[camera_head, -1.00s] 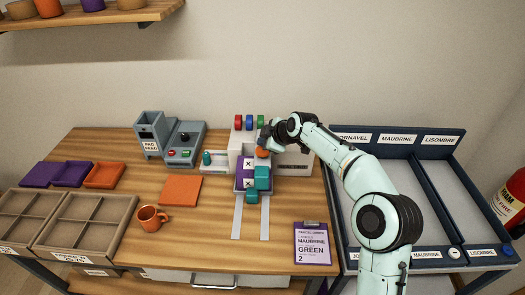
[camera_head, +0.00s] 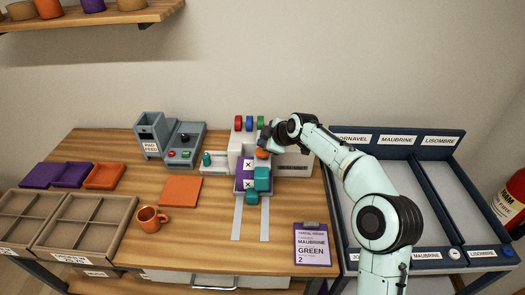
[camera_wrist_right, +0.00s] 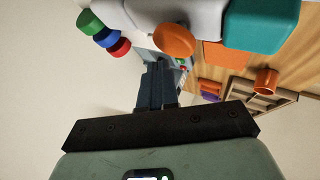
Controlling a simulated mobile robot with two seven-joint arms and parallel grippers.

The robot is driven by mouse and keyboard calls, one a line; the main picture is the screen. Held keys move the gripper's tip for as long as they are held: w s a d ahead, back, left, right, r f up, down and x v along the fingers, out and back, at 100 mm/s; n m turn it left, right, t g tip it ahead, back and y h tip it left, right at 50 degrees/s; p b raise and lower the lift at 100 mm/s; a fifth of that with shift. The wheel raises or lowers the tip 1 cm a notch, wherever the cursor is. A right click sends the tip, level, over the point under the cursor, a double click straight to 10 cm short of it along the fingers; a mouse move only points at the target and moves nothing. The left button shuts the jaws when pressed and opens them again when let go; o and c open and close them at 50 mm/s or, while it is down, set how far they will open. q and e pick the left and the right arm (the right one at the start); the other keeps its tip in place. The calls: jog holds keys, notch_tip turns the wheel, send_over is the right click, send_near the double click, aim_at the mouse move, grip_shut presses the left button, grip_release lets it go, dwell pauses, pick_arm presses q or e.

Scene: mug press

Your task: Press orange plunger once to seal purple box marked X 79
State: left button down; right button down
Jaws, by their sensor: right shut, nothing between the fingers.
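The purple box (camera_head: 239,187) stands in front of the white press machine (camera_head: 236,149). White X marks (camera_head: 248,164) show on it; I cannot read a 79. Teal blocks (camera_head: 262,173) are at its right side and front. The orange plunger (camera_head: 262,154) is on the machine just above and behind the box; it shows as a round orange knob in the right wrist view (camera_wrist_right: 174,41). My right gripper (camera_head: 264,144) is shut and empty, close by the plunger. In the wrist view its fingers (camera_wrist_right: 156,80) appear apart from the knob. My left gripper is not in view.
Red, blue and green knobs (camera_head: 249,123) top the machine. A grey pad feed unit (camera_head: 150,134), an orange pad (camera_head: 181,190) and an orange mug (camera_head: 151,219) are to the left. A purple order clipboard (camera_head: 312,243) lies front right, beside sorting trays (camera_head: 440,190).

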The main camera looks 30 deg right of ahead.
aim_at(264, 153)
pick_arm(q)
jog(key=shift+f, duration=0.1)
pick_arm(e)
jog(key=shift+f, duration=0.15)
dwell(0.5)
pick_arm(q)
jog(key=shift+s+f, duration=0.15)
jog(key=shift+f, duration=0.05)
pick_arm(e)
jog(key=shift+f, duration=0.3)
